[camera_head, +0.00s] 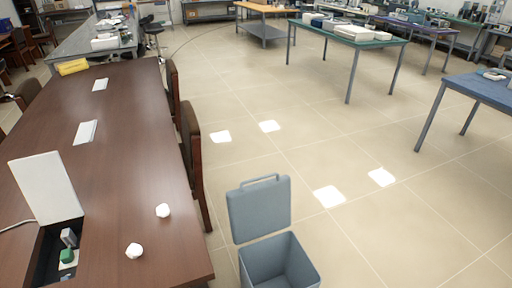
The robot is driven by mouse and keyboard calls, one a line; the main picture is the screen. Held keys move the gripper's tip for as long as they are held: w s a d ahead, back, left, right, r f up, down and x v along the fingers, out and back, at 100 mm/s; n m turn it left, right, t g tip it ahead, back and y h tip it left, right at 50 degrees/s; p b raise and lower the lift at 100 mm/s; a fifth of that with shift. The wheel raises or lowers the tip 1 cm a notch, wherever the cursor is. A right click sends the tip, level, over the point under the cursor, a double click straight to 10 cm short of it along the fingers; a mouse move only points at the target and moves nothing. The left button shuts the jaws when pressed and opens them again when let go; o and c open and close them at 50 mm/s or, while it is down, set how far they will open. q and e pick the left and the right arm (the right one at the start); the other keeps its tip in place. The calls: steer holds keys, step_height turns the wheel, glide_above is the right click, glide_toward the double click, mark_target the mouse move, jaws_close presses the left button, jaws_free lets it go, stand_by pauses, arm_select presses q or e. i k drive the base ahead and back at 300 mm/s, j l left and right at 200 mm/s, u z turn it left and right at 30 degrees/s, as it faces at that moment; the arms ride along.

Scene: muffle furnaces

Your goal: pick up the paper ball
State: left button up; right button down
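Two small white crumpled paper balls lie on the brown wooden table at the left. One paper ball (163,210) is near the table's right edge. The other paper ball (134,250) is closer to me and a little to the left. They are apart from each other, and nothing touches them. Neither of my grippers shows in the head view.
A grey bin (280,262) with its lid (259,208) raised stands on the floor right of the brown table (120,130). Chairs (192,150) line the table's right side. An open table box (66,250) has a raised white flap. Open floor lies to the right.

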mark_target(134, 251)
steer(key=u, duration=1.1)
steer(key=i+l+u, duration=0.1)
steer(key=l+u, duration=0.25)
steer(key=i+l+u, duration=0.1)
steer(key=u, duration=0.25)
steer(key=l, duration=0.1)
